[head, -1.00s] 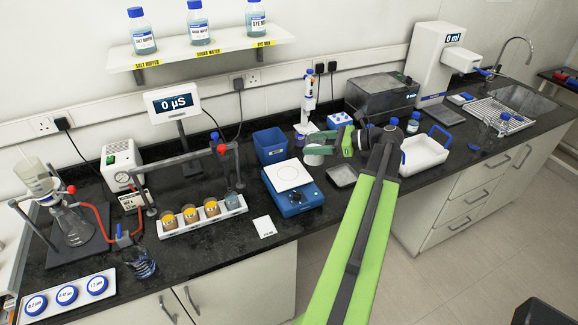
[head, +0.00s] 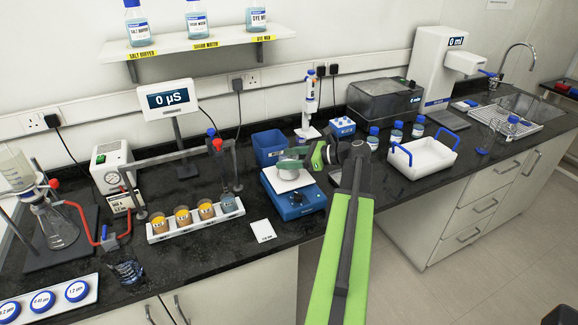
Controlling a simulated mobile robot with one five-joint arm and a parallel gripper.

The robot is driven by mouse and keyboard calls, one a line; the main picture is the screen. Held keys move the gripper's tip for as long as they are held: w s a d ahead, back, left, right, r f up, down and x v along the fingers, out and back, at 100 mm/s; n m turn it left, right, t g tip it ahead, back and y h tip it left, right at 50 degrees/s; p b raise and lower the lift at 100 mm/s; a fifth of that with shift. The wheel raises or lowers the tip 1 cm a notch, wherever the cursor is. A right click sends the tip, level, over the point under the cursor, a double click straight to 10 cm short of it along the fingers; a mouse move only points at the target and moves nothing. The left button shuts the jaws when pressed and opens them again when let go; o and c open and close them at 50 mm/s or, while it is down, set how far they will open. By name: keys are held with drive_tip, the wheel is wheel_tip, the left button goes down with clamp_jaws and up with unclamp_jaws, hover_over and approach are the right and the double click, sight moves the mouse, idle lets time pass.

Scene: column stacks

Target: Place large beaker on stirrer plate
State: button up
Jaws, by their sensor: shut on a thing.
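The stirrer plate (head: 300,204) is a blue box with a white square top and a knob on its front, near the middle of the bench. My gripper (head: 297,156) is above its white top, reaching in from the right. My arm covers part of the bench to the right.
A blue bin (head: 270,147) stands just behind the plate. A rack of filled cups (head: 184,233) and a white card (head: 262,231) are to its left. A pipette stand (head: 309,108) is behind. Small bottles (head: 396,133) and a white carrier (head: 425,161) stand right.

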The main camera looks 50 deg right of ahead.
drive_tip(key=shift+r, duration=0.1)
drive_tip(key=o, duration=1.6)
drive_tip(key=shift+o, duration=0.2)
drive_tip(key=shift+r+p, duration=0.15)
drive_tip(key=shift+p, duration=0.2)
drive_tip(key=p+v, duration=0.3)
drive_tip(key=v, duration=0.9)
